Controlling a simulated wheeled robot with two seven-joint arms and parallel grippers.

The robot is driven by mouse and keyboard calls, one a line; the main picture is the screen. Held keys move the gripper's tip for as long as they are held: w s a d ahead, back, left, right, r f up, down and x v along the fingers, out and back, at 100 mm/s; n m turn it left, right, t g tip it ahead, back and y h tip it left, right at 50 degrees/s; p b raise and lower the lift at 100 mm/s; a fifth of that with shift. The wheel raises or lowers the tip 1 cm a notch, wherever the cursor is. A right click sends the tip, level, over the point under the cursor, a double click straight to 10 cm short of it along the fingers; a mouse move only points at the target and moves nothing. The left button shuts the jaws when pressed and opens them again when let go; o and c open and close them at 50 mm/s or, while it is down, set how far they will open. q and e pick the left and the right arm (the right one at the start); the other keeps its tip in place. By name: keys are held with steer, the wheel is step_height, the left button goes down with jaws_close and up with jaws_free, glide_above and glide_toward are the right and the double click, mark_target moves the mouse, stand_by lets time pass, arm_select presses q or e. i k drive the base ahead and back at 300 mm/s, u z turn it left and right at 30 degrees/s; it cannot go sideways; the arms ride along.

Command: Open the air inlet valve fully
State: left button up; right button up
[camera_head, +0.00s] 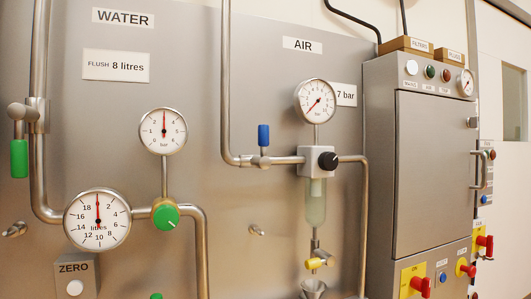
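The air inlet valve (261,161) sits on the horizontal part of the metal air pipe under the AIR label (302,44). Its blue handle (263,135) stands upright, across the pipe. To its right is a white regulator block with a black knob (328,161). The air pressure gauge (316,101) above has its red needle pointing to the lower left, at the low end of the scale. A sign reading 7 bar (346,95) is beside the gauge. Neither of my grippers is in view.
On the left, the water line has a green-handled valve (19,158), gauges and a green knob (166,217). A yellow-handled valve (316,263) hangs below the regulator. A grey cabinet (430,170) stands out on the right. The space in front of the blue handle is clear.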

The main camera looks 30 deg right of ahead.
mark_target(262, 162)
steer(key=z, duration=0.55)
steer(key=k, duration=1.2)
steer(key=u, duration=0.45)
steer(key=i, duration=1.6)
steer(key=z, duration=0.4)
